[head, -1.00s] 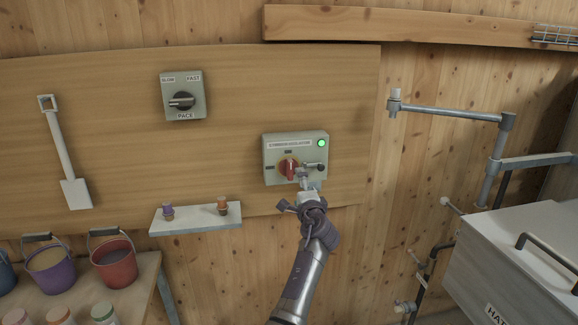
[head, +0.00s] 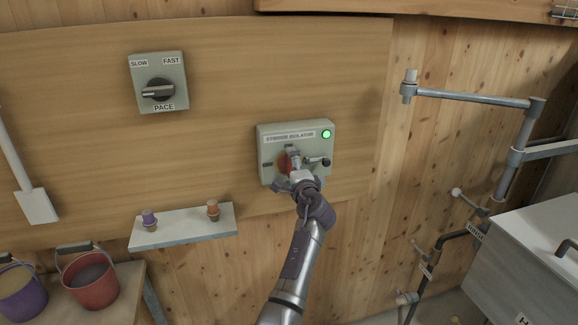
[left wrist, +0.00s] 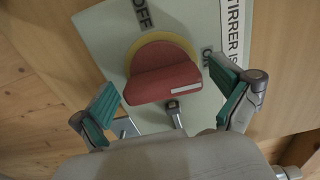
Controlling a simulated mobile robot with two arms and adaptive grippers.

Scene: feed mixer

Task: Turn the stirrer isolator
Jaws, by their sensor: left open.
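The stirrer isolator (head: 266,146) is a pale green-grey box on the wooden board, with a lit green lamp (head: 326,134). Its red knob (head: 283,163) is partly hidden behind my left gripper (head: 298,172) in the head view. In the left wrist view the knob (left wrist: 163,84) sits on a yellow disc (left wrist: 158,45), with OFF and ON labels beside it. The white mark on the knob is at its right end, on the ON side. My left gripper (left wrist: 166,85) is open, its green-padded fingers on either side of the knob with gaps showing. My right gripper is not in view.
A small grey lever (head: 318,161) sticks out on the box's right side. A shelf (head: 182,229) with two small pegs is below left. A pace switch (head: 158,85) is up left.

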